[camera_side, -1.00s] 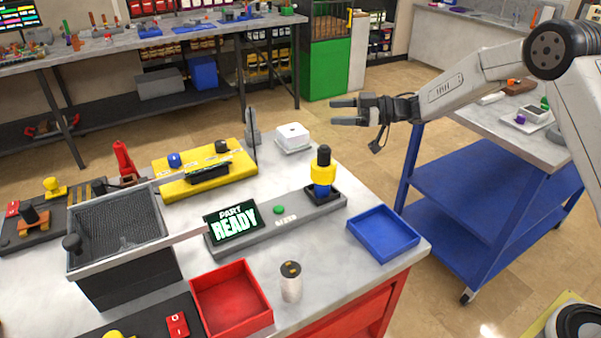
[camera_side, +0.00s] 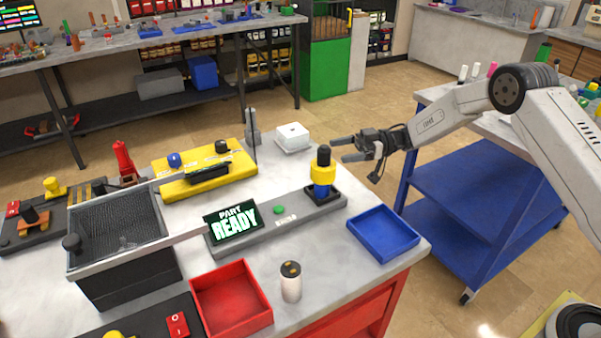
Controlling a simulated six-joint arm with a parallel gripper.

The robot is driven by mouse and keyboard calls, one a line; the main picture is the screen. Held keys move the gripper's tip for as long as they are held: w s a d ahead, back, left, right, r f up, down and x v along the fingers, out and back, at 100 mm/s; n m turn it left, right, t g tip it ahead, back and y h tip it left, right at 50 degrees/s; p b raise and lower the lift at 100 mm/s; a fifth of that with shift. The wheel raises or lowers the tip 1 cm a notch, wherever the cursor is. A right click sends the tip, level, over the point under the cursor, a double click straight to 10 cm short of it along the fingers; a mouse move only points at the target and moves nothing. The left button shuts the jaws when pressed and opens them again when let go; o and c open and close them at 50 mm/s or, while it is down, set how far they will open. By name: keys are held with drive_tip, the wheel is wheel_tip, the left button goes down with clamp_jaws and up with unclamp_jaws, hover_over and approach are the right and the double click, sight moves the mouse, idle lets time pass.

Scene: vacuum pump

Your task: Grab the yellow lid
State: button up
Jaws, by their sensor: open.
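The yellow lid (camera_side: 323,173) is a ring-like yellow part with a black knob on top. It sits on a blue body (camera_side: 322,191) in a black holder at the right end of a grey base. My gripper (camera_side: 340,150) is open and empty, just right of the black knob in the picture. Its two fingers point left, at about the height of the knob. I cannot tell how far apart in depth they are from the lid.
The base carries a "PART READY" screen (camera_side: 234,221) and a green button (camera_side: 279,209). A blue tray (camera_side: 384,233) lies at the table's right corner. A red tray (camera_side: 231,299) and a white cylinder (camera_side: 290,283) stand in front. A white box (camera_side: 292,137) is behind.

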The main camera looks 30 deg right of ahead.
sight(315, 165)
drive_tip(key=shift+x, duration=1.1)
drive_tip(key=shift+a, duration=0.15)
drive_tip(key=shift+x, duration=2.45)
drive_tip(key=shift+s, duration=0.1)
drive_tip(key=shift+c, duration=0.2)
clamp_jaws()
drive_tip(key=shift+r, duration=0.15)
